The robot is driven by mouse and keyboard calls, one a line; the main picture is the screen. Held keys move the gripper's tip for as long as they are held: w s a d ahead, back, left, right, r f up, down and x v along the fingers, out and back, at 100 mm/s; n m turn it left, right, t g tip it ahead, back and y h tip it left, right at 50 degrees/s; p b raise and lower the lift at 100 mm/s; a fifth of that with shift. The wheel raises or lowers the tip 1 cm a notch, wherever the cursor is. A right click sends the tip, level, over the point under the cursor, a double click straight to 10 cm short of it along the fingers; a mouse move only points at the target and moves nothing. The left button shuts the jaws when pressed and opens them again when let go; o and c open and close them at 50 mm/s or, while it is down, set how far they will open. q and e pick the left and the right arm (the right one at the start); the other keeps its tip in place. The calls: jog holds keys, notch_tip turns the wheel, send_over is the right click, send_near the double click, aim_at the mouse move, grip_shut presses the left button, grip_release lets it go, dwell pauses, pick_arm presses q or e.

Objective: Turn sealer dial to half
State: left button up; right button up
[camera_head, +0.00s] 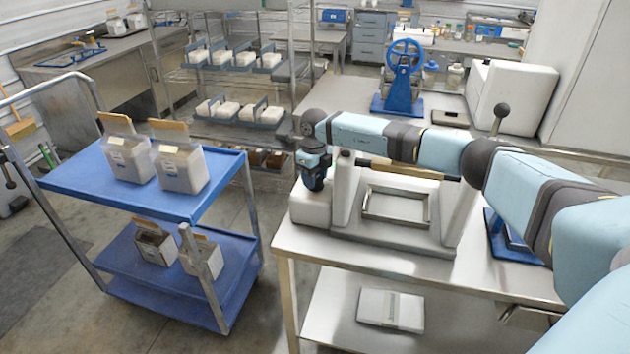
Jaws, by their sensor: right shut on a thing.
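The sealer (428,238) is a pale grey machine on the steel table, with an open rectangular frame in its middle and a wooden-handled bar behind it. A white block (309,208) forms its left end. My right arm reaches in from the right across the back of the sealer. My right gripper (316,184) points down at the top of this block, shut on the sealer dial. The gripper hides the dial, so its setting cannot be read. My left gripper is not in view.
A black-knobbed lever (501,112) rises at the sealer's right. A blue cart (85,190) with white bags stands to the left, across a floor gap. A blue hand-wheel device (403,85) and a white box-shaped machine (510,95) stand behind. A flat grey case (391,310) lies on the lower shelf.

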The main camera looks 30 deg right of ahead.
jog(key=shift+n+b, duration=0.65)
jog(key=shift+n, duration=1.05)
jog(key=o, duration=0.9)
notch_tip(320, 180, up, 14)
jog(key=shift+f+b, duration=0.1)
jog(key=shift+b, duration=0.5)
